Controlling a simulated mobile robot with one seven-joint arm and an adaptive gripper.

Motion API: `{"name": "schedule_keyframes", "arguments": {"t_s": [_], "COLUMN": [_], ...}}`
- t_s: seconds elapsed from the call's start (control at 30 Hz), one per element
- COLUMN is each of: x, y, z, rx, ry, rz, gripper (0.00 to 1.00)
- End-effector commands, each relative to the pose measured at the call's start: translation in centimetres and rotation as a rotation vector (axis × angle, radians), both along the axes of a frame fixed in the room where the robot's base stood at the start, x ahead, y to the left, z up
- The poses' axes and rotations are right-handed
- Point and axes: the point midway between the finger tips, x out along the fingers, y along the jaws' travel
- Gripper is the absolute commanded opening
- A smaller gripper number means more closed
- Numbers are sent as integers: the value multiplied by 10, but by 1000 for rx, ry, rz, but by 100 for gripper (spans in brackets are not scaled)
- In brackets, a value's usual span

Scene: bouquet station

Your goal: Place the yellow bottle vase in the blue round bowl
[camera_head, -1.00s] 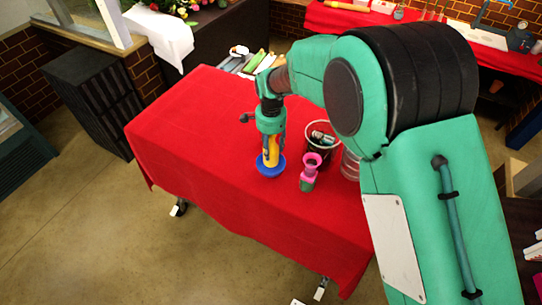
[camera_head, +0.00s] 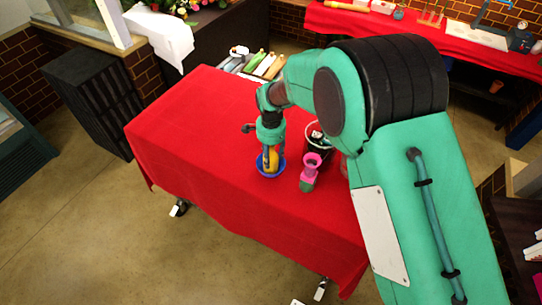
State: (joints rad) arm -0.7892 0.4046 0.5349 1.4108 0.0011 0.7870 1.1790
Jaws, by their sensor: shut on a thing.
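The yellow bottle vase (camera_head: 271,163) is upright in my gripper (camera_head: 270,153), which is shut on it and points down. The lower part of the vase is inside the outline of the blue round bowl (camera_head: 282,166). The bowl stands on the red-covered table. Whether the vase touches the bowl's floor I cannot tell, as the bowl's wall and the gripper hide parts of it.
A pink and green vase (camera_head: 310,172) stands just right of the bowl, with a dark bin (camera_head: 318,150) behind it. The red table (camera_head: 190,130) is clear to the left.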

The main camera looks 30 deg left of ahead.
Motion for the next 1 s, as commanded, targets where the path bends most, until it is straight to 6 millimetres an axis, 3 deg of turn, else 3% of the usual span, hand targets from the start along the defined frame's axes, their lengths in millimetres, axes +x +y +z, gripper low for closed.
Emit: {"name": "schedule_keyframes", "arguments": {"t_s": [0.17, 0.2, 0.27, 0.73, 1.0], "x": [0, 0, 0, 0, 0], "y": [0, 0, 0, 0, 0], "z": [-3, -3, -3, 3, 31], "rx": [1, 0, 0, 1, 1], "ry": [0, 0, 0, 0, -2], "rz": [0, 0, 0, 0, 0], "gripper": [6, 51, 62, 63, 63]}}
